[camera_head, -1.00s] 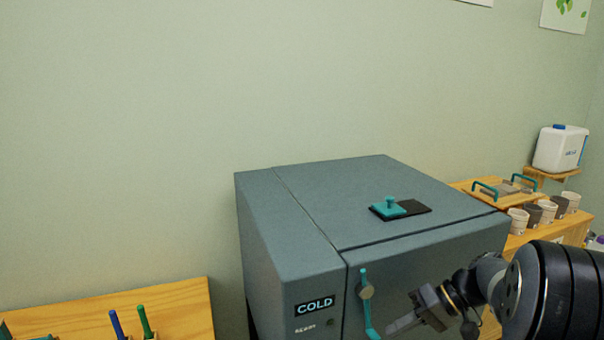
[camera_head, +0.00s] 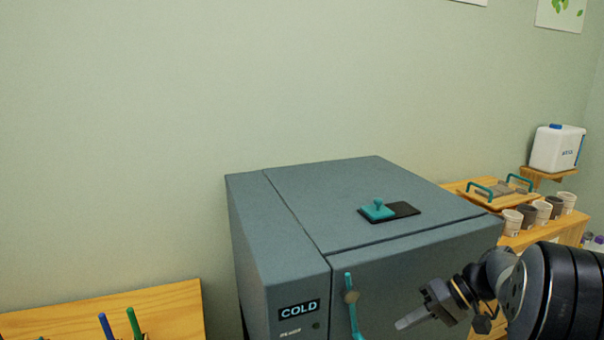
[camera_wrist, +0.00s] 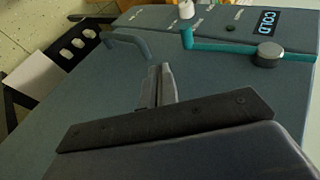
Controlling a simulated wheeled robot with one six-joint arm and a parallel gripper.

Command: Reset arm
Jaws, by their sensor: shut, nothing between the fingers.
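My gripper (camera_head: 410,319) is at the lower right of the head view, in front of the door of a grey-blue box (camera_head: 290,225) labelled COLD. Its fingers are shut together with nothing between them. In the wrist view my gripper (camera_wrist: 158,75) points over the grey door face (camera_wrist: 225,85), apart from the teal handle. The teal handle (camera_head: 352,300) stands on the door, left of the gripper; it also shows in the wrist view (camera_wrist: 215,46). My arm reaches in from the right.
A black pad (camera_head: 403,209) with a teal knobbed piece (camera_head: 377,210) lies on top of the box. A wooden shelf at right holds a tray (camera_head: 495,195) and several cups (camera_head: 541,211). A white jug (camera_head: 556,150) stands behind. Pens (camera_head: 133,323) show at lower left.

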